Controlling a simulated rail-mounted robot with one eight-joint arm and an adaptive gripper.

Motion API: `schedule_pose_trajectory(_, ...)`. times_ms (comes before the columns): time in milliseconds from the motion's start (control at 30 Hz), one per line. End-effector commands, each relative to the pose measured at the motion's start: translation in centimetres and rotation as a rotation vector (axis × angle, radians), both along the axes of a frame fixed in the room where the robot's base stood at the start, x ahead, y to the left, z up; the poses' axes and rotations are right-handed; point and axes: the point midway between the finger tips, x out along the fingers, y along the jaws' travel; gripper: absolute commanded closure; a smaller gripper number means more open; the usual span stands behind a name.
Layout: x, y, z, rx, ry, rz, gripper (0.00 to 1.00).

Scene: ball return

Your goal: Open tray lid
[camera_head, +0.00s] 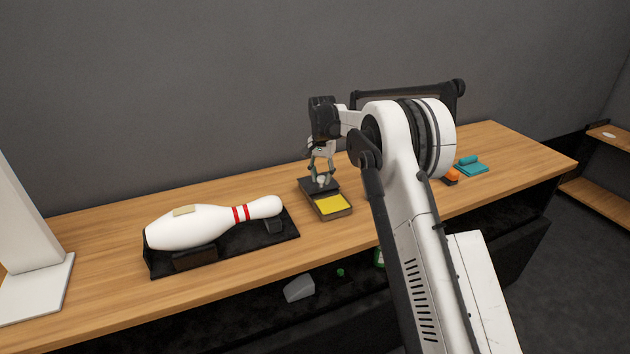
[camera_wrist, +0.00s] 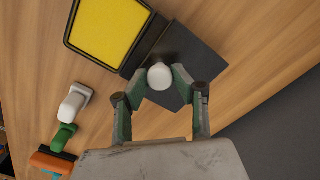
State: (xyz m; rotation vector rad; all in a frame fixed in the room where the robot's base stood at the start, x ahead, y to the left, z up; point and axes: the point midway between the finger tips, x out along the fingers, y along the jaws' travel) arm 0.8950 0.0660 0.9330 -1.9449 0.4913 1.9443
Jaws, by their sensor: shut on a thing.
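The tray (camera_head: 348,212) has a dark rim and a yellow inside, and sits near the middle of the wooden table. Its yellow inside also shows in the wrist view (camera_wrist: 108,28). The dark flat lid (camera_head: 308,186) lies at the tray's back end, with the yellow part uncovered. It also shows in the wrist view (camera_wrist: 200,58). A white round knob (camera_wrist: 160,77) stands on the lid. My gripper (camera_head: 321,178) points down at the lid and is shut on the knob, one finger on each side. I cannot tell whether the lid is lifted.
A large bowling pin (camera_head: 195,225) lies on a black stand left of the tray. White (camera_wrist: 74,103), green (camera_wrist: 63,137) and orange (camera_wrist: 50,162) items stand right of the tray, partly behind my arm in the head view. A teal item (camera_head: 471,166) lies farther right. The grey wall is close behind.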

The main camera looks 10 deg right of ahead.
Motion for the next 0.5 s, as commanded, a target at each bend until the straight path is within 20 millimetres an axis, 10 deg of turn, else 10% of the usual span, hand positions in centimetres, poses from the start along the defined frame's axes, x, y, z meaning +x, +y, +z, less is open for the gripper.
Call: schedule_pose_trajectory(500, -0.04, 0.06, 0.58, 0.0, 0.0, 0.001, 0.56)
